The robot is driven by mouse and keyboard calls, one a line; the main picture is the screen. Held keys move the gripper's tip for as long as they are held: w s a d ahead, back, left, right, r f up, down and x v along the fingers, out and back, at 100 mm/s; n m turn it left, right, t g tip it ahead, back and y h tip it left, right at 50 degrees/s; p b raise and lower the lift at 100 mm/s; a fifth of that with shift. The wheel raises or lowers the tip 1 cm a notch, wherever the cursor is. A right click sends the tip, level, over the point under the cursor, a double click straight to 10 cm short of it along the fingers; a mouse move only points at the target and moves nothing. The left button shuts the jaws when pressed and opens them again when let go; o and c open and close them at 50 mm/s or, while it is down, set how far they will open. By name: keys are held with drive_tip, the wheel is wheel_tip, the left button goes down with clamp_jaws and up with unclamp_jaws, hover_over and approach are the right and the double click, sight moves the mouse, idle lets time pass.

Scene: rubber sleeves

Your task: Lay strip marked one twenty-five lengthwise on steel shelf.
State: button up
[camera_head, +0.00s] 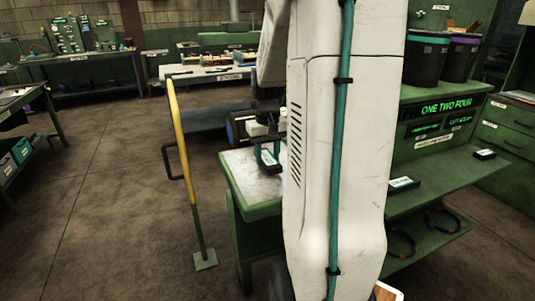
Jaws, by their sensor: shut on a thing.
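My gripper (268,157) is near the picture's middle, low over or at the grey metal top (242,181) of a green bench. Its dark fingers are shut on a small dark piece with a pale patch. That piece is mostly hidden and too small for me to read any marking, so I cannot tell if it is the strip marked one twenty-five. I cannot tell if it touches the top. My white arm hides the bench's right part. A green shelf (440,186) on the right bears two small dark pieces with white labels, one nearer (403,184) and one farther (484,154).
A yellow-and-green post (182,165) stands left of the bench. A lit sign (447,107) reads "ONE TWO FOUR" below dark bins (427,60). Looped bands (441,222) lie on the lower right shelf. Open floor (100,200) spreads on the left.

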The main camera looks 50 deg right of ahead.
drive_tip(key=shift+f, duration=0.5)
drive_tip(key=o, duration=1)
drive_tip(key=shift+o, duration=0.2)
